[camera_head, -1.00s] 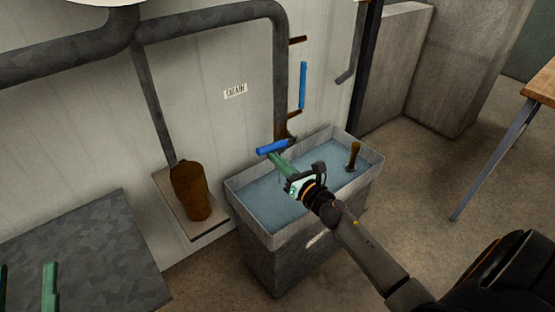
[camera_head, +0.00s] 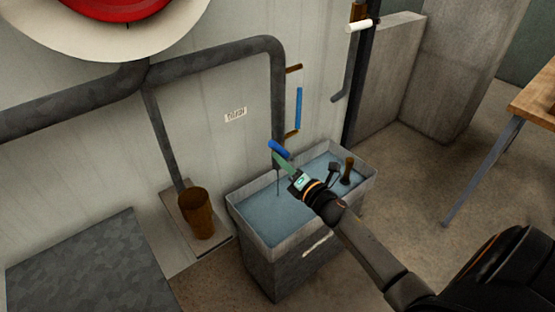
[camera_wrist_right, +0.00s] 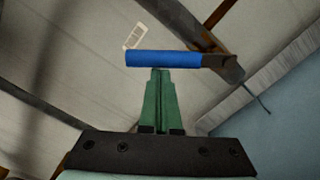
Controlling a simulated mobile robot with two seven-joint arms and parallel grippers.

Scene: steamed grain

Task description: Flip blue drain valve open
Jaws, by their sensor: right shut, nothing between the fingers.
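The blue drain valve handle (camera_head: 279,149) sits at the lower end of the grey vertical pipe, above the basin (camera_head: 285,243). It slopes down to the right in the head view. In the right wrist view the blue handle (camera_wrist_right: 162,58) lies level across the picture, its right end joined to a dark brown fitting (camera_wrist_right: 222,65). My right gripper (camera_head: 281,160) is shut and empty, its green fingertips just at the handle. In the right wrist view the closed fingertips (camera_wrist_right: 160,72) end just below the handle; whether they touch it I cannot tell. My left gripper is not in view.
A brown cup (camera_head: 196,212) stands on a ledge left of the basin. A blue vertical tube (camera_head: 298,108) is on the wall above. A brown-handled object (camera_head: 347,170) stands in the basin's right part. A wooden table (camera_head: 537,100) is at far right.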

